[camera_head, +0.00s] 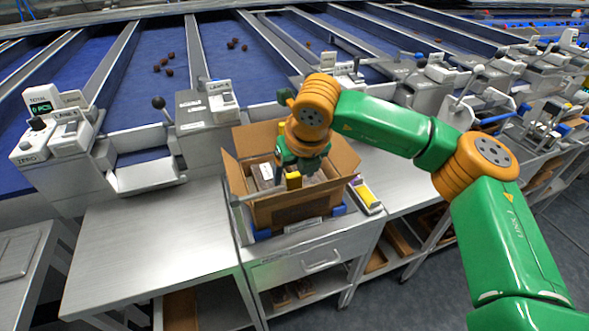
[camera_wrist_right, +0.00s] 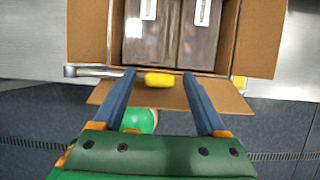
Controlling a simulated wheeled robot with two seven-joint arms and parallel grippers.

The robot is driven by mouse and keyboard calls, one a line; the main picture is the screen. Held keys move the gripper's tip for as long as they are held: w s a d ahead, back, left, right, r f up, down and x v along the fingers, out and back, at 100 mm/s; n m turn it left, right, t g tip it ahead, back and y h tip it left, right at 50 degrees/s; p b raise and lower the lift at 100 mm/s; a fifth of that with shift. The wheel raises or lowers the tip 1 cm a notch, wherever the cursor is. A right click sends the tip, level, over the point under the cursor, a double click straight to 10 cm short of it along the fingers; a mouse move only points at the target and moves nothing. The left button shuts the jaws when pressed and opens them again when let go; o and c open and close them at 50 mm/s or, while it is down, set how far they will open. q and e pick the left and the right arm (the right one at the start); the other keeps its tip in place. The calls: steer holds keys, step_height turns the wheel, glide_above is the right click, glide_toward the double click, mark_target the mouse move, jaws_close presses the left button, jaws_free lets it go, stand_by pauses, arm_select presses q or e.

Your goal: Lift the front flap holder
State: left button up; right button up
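The front flap holder shows in the right wrist view as a metal bar (camera_wrist_right: 92,71) with a yellow grip (camera_wrist_right: 158,79), running along the near edge of the open cardboard box (camera_wrist_right: 262,40). My right gripper (camera_wrist_right: 159,74) points down over the box's near side. Its two fingers stand apart on either side of the yellow grip, with gaps visible on both sides. The near flap (camera_wrist_right: 235,97) lies spread outward, partly behind the fingers. My right gripper hides part of the box in the head view. My left gripper is not in view.
Two dark packs (camera_wrist_right: 150,35) with white labels lie inside the box. The box (camera_head: 290,208) stands on a metal cabinet with a drawer (camera_head: 318,262). A yellow-and-white item (camera_head: 367,196) lies right of it. The metal table (camera_head: 150,240) at left is clear. Blue sorting lanes run behind.

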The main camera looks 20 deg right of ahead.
steer(key=shift+s+r, duration=0.1)
steer(key=shift+s, duration=0.1)
jaws_close()
stand_by(1.1)
